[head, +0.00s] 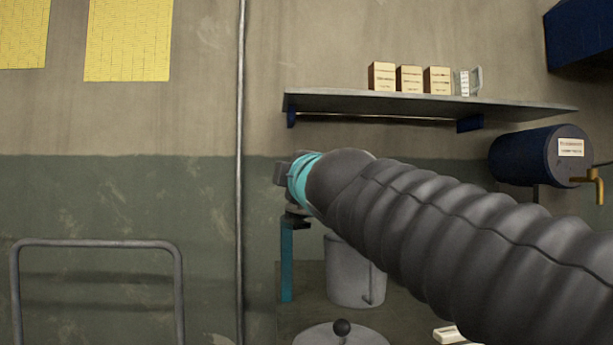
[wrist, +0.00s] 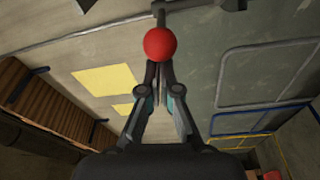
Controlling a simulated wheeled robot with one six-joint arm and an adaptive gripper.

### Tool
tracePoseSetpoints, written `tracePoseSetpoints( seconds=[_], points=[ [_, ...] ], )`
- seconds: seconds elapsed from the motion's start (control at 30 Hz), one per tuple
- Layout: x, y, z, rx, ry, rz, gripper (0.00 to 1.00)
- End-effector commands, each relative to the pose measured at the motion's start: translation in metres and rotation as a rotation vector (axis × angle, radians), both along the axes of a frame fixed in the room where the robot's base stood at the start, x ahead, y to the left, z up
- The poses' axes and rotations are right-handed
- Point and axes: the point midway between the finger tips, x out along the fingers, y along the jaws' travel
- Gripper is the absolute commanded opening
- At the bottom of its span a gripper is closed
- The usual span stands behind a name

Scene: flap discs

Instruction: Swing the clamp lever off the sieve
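In the wrist view a red ball knob (wrist: 160,43) sits at the fingertips of my gripper (wrist: 159,66). A thin dark rod, the clamp lever (wrist: 160,17), runs from the knob to a dark bar (wrist: 203,6) at the top edge. My fingers are drawn close together, with a narrow gap between them, and appear shut on the lever at the knob. The knob hides the very tips and the contact. In the head view my gripper (head: 283,173) is mostly hidden by my arm, above a teal post (head: 287,262). I cannot make out the sieve clearly.
A grey bucket (head: 352,280) stands right of the post. A wall shelf (head: 400,103) carries several boxes. A blue tank (head: 535,157) hangs at right. A metal rail (head: 97,243) stands at left.

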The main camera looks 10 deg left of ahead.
Motion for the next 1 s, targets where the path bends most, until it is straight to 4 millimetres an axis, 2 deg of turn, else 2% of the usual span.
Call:
tracePoseSetpoints(
  seconds=[0.07,0.37,1.0],
  points=[
    [0.001,0.000,-0.003,-0.003,0.003,-0.010,0.00],
    [-0.008,0.031,0.003,-0.006,-0.002,-0.014,0.00],
    [-0.068,-0.033,0.002,-0.004,-0.003,-0.018,0.00]
  ],
)
